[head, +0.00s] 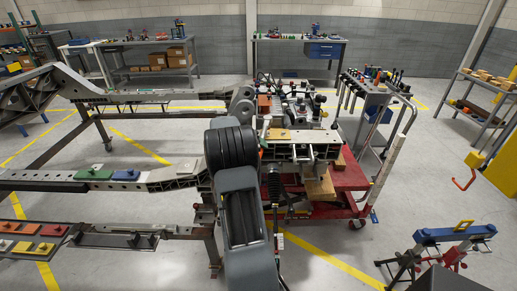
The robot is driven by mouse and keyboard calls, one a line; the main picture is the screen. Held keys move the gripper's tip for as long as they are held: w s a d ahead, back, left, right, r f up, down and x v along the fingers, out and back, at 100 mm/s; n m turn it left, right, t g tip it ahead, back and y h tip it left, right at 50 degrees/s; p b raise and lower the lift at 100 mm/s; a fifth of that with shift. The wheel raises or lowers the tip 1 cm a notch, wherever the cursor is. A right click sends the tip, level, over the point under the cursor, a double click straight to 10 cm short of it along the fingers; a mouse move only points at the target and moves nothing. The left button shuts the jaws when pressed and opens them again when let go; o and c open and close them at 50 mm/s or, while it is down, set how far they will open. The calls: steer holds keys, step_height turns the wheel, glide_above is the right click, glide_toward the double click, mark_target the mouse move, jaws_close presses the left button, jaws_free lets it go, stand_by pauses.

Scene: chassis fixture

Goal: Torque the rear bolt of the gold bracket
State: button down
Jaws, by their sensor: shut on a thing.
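A gold plate-like bracket (278,134) lies on the chassis rail just right of my arm in the head view. It is small, and its separate bolts cannot be made out. My own thick grey and black arm rises from the bottom centre and covers part of the rail left of the bracket. I cannot make out my gripper's fingertips or anything held in them; they seem hidden behind the arm or lost among the parts there. Green (95,174) and blue (126,174) brackets sit on the rail to the left.
A red cart (345,175) stands beyond and right of the rail, with a tool trolley (372,97) behind it. Several coloured plates (53,230) lie at lower left. A blue-topped stand (450,233) is at lower right. Open floor lies between the cart and stand.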

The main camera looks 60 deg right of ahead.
steer(key=shift+r+p, duration=0.9)
steer(key=shift+r, duration=1.35)
